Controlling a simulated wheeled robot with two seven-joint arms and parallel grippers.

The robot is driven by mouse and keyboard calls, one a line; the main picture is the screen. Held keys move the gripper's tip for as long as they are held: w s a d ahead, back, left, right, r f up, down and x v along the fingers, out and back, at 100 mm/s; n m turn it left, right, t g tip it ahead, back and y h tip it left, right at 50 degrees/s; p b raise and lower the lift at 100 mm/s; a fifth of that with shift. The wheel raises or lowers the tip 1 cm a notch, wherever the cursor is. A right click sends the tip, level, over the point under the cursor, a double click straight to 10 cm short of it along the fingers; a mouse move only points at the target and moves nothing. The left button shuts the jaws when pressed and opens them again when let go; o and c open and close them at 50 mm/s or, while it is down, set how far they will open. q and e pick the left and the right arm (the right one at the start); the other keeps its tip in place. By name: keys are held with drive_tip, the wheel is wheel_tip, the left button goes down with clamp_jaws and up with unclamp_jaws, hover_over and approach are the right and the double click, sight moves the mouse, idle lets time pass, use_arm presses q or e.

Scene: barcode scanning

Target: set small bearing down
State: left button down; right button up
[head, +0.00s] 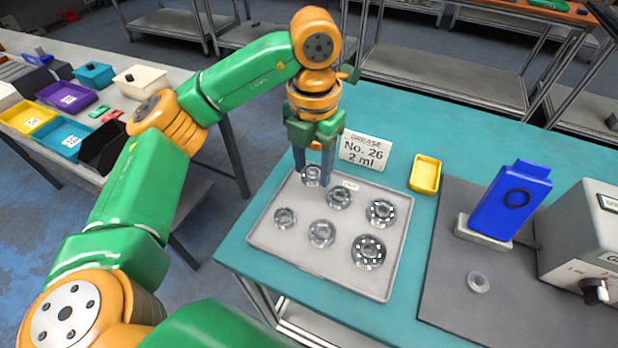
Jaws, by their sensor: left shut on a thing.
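My left gripper (313,174) points down over the back left part of a light grey tray (265,236). It is shut on a small bearing (311,176), a metal ring held between the fingertips. I cannot tell whether this bearing touches the tray. Other bearings lie in the tray: a small one (285,218) at the left, middle-sized ones (321,233) and (340,197), and larger ones (368,252) and (381,212) at the right. My right gripper is not in view.
A sign reading "No. 26 2 ml" (366,151) stands behind the tray. A yellow bin (425,174), a blue device (511,201) on a stand, a small ring (478,282) and a grey machine (585,240) are to the right. A side table (205,165) with coloured bins stands left.

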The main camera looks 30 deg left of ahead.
use_arm(q)
hover_over(304, 187)
wheel_tip(304, 187, down, 6)
drive_tip(key=shift+s+d+r+b, duration=0.1)
drive_tip(key=shift+d+r+b, duration=0.1)
drive_tip(key=shift+b, duration=0.1)
drive_tip(key=f+p, duration=0.1)
drive_tip(key=f, duration=0.2)
drive_tip(key=shift+a+f+p, duration=0.2)
drive_tip(key=shift+f+p, duration=0.05)
drive_tip(key=shift+p, duration=0.1)
drive_tip(key=shift+f, duration=0.1)
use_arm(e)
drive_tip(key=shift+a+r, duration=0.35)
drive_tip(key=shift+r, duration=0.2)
use_arm(q)
drive_tip(key=shift+f+b, duration=0.2)
drive_tip(key=shift+b, duration=0.15)
drive_tip(key=c, duration=0.6)
unclamp_jaws()
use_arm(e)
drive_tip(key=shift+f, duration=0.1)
use_arm(q)
drive_tip(key=shift+r, duration=0.1)
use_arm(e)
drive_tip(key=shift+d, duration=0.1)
